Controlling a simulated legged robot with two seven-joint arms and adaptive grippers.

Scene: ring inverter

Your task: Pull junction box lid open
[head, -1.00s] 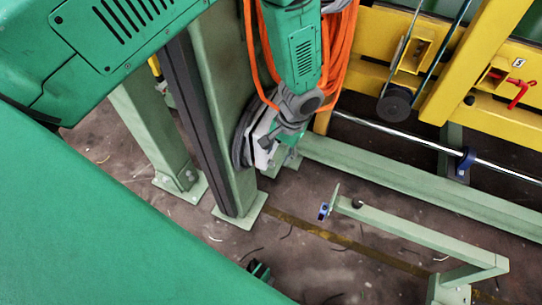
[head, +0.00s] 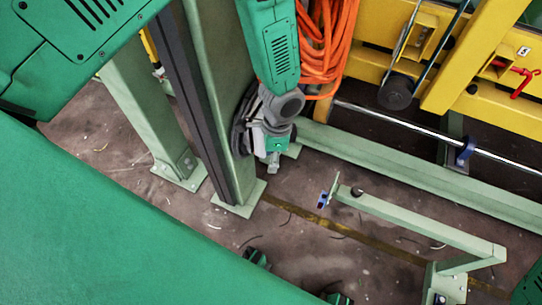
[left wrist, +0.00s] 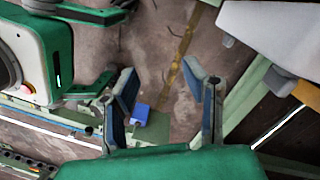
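I cannot pick out a junction box or its lid for certain in either view. A small blue block (left wrist: 139,114) shows beyond the left finger, apparently the blue piece (head: 323,200) on the low green bracket.
Coiled orange hoses (head: 325,50) hang behind the arm. A yellow frame (head: 470,100) with a red handle (head: 524,91) stands at upper right. A low green bracket (head: 420,222) and a green floor beam (head: 420,175) lie to the right. Floor (head: 310,260) shows between.

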